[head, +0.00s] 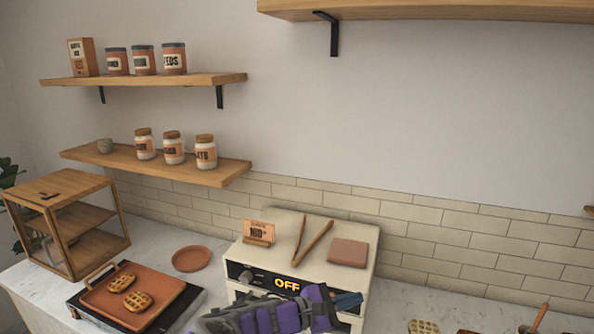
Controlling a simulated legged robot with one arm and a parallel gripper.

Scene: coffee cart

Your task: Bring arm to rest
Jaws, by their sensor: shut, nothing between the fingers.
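My arm, purple and grey, shows low in the head view in front of the white appliance (304,221). My arm hides part of that front, below the lit word OFF. The arm's lower parts are cut off by the bottom edge.
A terracotta tray (160,318) with two waffles (130,291) sits left of my arm. A round plate (191,259) and wooden case (67,185) stand behind. Shelves hang above.

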